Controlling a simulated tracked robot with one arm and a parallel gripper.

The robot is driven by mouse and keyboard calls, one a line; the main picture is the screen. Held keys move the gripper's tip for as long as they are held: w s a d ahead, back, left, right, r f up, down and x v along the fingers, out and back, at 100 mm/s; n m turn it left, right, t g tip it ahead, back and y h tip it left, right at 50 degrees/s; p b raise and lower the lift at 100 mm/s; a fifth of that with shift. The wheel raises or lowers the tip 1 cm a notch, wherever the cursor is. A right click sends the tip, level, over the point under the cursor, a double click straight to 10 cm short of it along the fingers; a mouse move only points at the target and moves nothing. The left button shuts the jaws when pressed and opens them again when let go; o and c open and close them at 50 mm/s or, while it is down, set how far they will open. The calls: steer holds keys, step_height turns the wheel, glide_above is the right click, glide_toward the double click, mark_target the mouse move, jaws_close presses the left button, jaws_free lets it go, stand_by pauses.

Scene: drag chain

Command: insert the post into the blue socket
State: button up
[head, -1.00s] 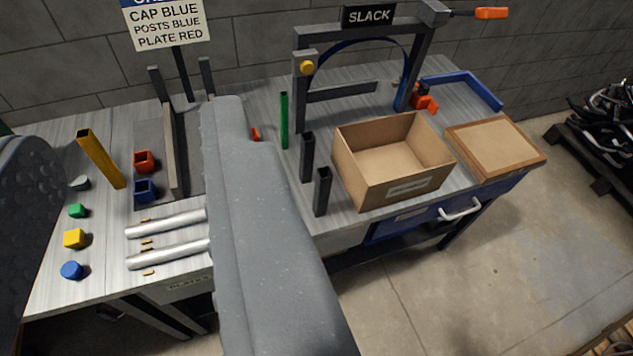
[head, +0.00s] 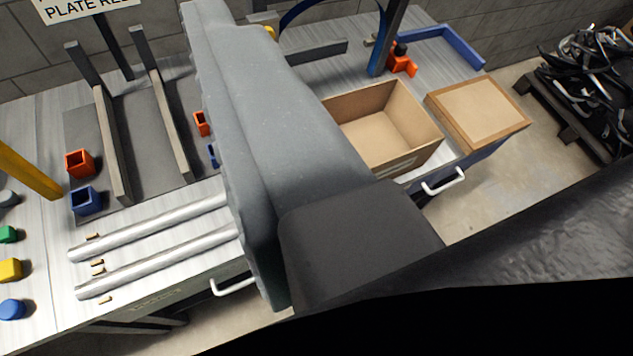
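A blue square socket (head: 86,201) sits at the left on the grey plate (head: 140,128), open end up and with no post in it. A second blue socket (head: 212,155) shows only a sliver beside my arm. A yellow post (head: 28,170) leans at the left edge, partly cut off. Two silver rods (head: 150,229) lie side by side on the bench in front of the plate. The green and dark upright posts from the earlier frame are hidden now. My gripper is out of view; only my large grey arm parts cross the middle.
Red sockets (head: 80,163) and (head: 201,123) sit behind the blue ones. Two dark upright rails (head: 112,150) stand on the plate. An open cardboard box (head: 385,125) and a framed board (head: 478,110) are right. Small coloured pieces (head: 10,270) line the left edge.

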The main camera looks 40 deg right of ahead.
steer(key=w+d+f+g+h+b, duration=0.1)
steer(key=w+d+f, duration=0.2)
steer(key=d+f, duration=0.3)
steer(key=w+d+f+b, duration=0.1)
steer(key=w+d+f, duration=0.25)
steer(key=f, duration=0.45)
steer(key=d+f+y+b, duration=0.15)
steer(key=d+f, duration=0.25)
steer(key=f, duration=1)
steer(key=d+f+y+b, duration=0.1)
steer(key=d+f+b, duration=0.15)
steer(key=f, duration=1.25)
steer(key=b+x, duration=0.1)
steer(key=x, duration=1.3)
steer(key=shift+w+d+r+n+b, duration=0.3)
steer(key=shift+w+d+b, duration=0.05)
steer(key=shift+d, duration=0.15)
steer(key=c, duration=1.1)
